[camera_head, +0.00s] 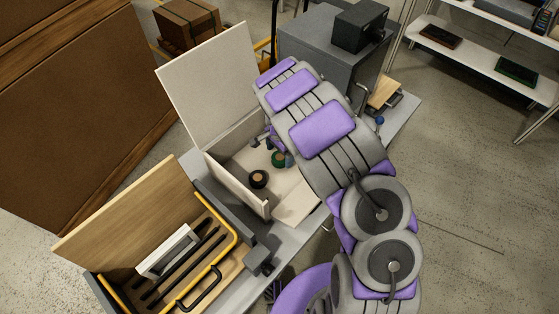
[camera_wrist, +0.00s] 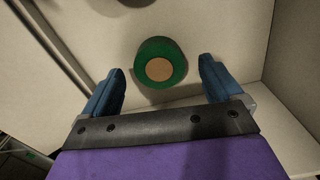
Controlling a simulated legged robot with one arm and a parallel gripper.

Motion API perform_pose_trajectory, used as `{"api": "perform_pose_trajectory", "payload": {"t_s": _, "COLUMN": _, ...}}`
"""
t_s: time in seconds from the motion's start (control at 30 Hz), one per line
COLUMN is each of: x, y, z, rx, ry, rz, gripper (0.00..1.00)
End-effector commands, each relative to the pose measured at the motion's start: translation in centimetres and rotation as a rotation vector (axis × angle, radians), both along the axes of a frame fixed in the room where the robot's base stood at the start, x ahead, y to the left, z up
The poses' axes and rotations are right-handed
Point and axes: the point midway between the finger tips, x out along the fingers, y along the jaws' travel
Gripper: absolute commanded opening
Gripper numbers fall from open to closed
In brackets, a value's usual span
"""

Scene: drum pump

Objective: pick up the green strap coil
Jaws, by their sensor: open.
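The green strap coil (camera_wrist: 160,48) is a round green roll with a tan centre. In the wrist view it lies on the pale floor of the open white box, close to a wall. My gripper (camera_wrist: 162,80) is open and empty, with its two blue fingers apart. The coil shows just past the fingertips, centred between them in the picture. In the head view the green coil (camera_head: 279,158) is partly hidden by my arm inside the white box (camera_head: 236,184). I cannot tell the exact height of the fingers above the box floor.
A black coil (camera_head: 258,179) with a tan centre sits in the same box. The box's raised lid (camera_head: 210,85) stands at the back left. An open wooden toolbox (camera_head: 135,235) is at the front left. A grey cabinet (camera_head: 318,50) stands behind.

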Motion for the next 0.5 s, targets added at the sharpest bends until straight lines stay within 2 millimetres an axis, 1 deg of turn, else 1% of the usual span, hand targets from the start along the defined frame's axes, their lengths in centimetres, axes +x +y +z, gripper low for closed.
{"api": "perform_pose_trajectory", "payload": {"t_s": 0.03, "x": -0.04, "y": 0.0, "z": -0.92, "rx": -0.001, "ry": 0.001, "rz": 0.0, "gripper": 0.93}}
{"api": "perform_pose_trajectory", "payload": {"t_s": 0.1, "x": 0.0, "y": 0.01, "z": -1.51, "rx": -0.001, "ry": -0.002, "rz": 0.001, "gripper": 0.93}}
{"api": "perform_pose_trajectory", "payload": {"t_s": 0.33, "x": 0.02, "y": 0.05, "z": -1.6, "rx": -0.001, "ry": -0.003, "rz": 0.001, "gripper": 0.93}}
{"api": "perform_pose_trajectory", "payload": {"t_s": 0.37, "x": 0.01, "y": 0.04, "z": -1.6, "rx": 0.0, "ry": -0.003, "rz": 0.001, "gripper": 0.91}}
{"api": "perform_pose_trajectory", "payload": {"t_s": 0.5, "x": 0.02, "y": 0.05, "z": -1.61, "rx": -0.001, "ry": -0.002, "rz": 0.001, "gripper": 0.77}}
